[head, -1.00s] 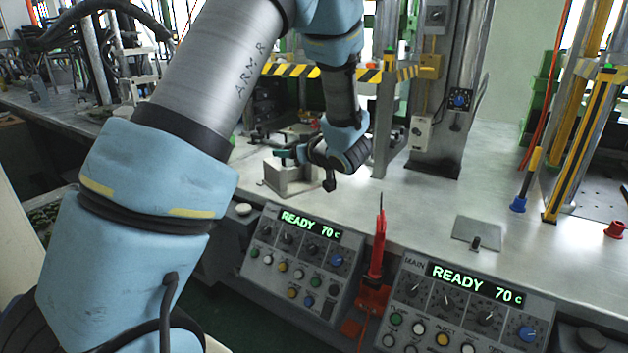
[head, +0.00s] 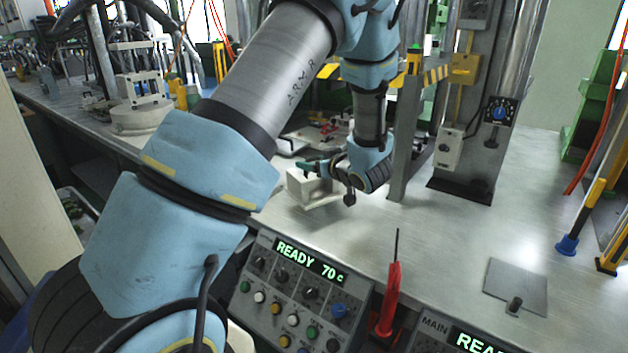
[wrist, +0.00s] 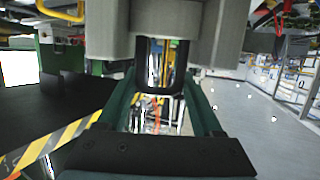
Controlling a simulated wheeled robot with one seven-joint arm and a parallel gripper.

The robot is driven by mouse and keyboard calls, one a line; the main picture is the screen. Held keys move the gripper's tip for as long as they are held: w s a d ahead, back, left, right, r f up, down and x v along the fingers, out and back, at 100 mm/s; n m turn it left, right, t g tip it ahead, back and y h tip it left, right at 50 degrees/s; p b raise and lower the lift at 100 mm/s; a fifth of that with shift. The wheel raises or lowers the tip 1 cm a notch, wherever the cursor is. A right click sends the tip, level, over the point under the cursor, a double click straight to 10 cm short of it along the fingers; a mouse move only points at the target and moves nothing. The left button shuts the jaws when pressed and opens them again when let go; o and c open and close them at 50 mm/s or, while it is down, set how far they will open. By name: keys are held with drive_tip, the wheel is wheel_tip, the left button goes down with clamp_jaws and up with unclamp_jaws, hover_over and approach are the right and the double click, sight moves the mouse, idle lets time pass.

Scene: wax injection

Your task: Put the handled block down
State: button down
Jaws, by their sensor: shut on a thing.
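The handled block (head: 312,190) is a pale grey block at the front middle of the bench, left of a grey post. My gripper (head: 316,168) is at its upper side, with teal fingers closed at the handle. In the wrist view the block (wrist: 185,30) fills the top middle, and its black U-shaped handle (wrist: 163,88) lies between the two green fingers of my gripper (wrist: 163,78). The block looks level and at or very close to the bench top; I cannot tell whether it touches. The handle is mostly hidden in the head view.
A control panel (head: 300,300) reading READY 70 c stands in front of the bench, with a red pointed tool (head: 390,300) to its right. The grey post (head: 405,140) and a column (head: 468,120) rise right of the block. Bare bench top (head: 440,235) lies at the right.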

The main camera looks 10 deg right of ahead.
sight(313, 179)
drive_tip(key=shift+f+p, duration=0.55)
drive_tip(key=shift+f, duration=1.85)
drive_tip(key=shift+f, duration=0.1)
drive_tip(key=shift+c, duration=0.2)
unclamp_jaws()
drive_tip(key=shift+f, duration=0.1)
